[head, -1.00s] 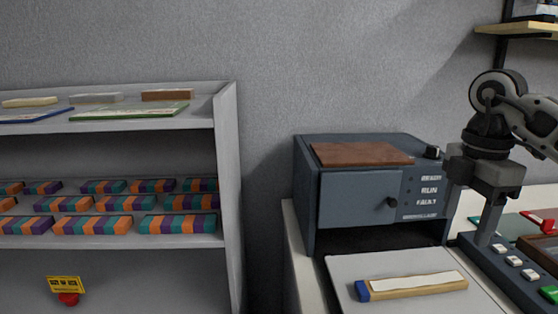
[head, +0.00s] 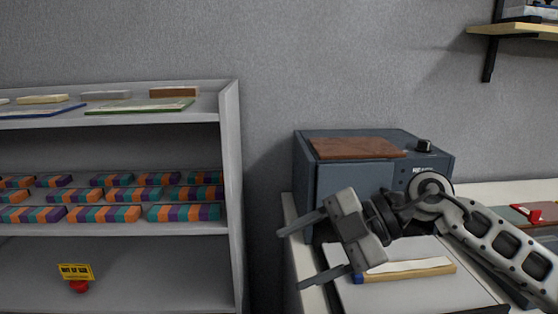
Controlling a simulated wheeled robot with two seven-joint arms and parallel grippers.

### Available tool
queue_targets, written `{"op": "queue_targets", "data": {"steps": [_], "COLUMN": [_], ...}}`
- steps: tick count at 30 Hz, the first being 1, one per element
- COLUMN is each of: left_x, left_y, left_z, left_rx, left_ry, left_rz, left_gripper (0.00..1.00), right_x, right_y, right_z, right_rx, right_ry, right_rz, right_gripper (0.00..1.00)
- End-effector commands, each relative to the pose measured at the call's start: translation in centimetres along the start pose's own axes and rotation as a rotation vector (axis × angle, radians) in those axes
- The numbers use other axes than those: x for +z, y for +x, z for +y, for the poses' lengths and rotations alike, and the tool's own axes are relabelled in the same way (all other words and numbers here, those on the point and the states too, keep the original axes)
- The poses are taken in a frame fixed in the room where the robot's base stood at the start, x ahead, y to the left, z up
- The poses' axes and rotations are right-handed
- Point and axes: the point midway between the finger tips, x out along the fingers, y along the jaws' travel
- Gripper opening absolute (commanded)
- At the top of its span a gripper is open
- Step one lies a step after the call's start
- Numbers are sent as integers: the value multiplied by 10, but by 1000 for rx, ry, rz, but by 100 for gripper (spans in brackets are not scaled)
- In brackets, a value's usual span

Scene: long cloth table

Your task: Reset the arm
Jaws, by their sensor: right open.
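My right gripper (head: 300,257) is in front of the grey-blue machine, with its arm coming in from the right. Its two fingers point left and are spread wide, with nothing between them. It hangs over the left side of the machine's pale tray and hides part of the machine's front. My left gripper is not in view.
The machine (head: 440,152) has a brown plate (head: 355,148) on top. A wooden bar with a white top and blue end (head: 415,270) lies on the pale tray (head: 400,296). A grey shelf unit (head: 231,200) with rows of striped blocks (head: 105,214) stands at left.

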Motion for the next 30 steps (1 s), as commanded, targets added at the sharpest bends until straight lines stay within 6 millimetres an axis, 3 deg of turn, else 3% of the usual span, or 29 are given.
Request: {"op": "queue_targets", "data": {"steps": [1, 2, 4, 6, 8, 10, 12, 14, 17, 21, 24, 30], "left_x": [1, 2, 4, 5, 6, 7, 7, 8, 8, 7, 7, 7], "left_y": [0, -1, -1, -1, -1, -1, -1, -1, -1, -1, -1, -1], "left_z": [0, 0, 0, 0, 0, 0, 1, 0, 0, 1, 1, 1], "left_rx": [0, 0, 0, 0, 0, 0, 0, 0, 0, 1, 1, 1], "left_ry": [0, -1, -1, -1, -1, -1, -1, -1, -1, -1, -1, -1], "left_rz": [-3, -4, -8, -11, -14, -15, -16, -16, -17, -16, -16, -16], "left_gripper": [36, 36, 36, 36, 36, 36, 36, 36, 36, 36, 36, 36], "right_x": [-23, -35, -56, -64, -58, -38, -8, 24, 74, 115, 122, 113], "right_y": [19, 23, 24, 13, -3, -24, -42, -55, -65, -58, -50, -35], "right_z": [5, 12, 29, 44, 52, 52, 40, 18, -38, -136, -195, -275], "right_rx": [128, 222, 451, 690, 891, 1109, 1292, 1411, 1508, 1448, 1335, 1109], "right_ry": [-20, -29, -19, 34, 109, 234, 391, 545, 820, 1161, 1334, 1541], "right_rz": [133, 199, 318, 383, 392, 349, 251, 126, -129, -476, -658, -868], "right_gripper": [62, 62, 62, 62, 62, 62, 62, 62, 62, 62, 62, 62]}}
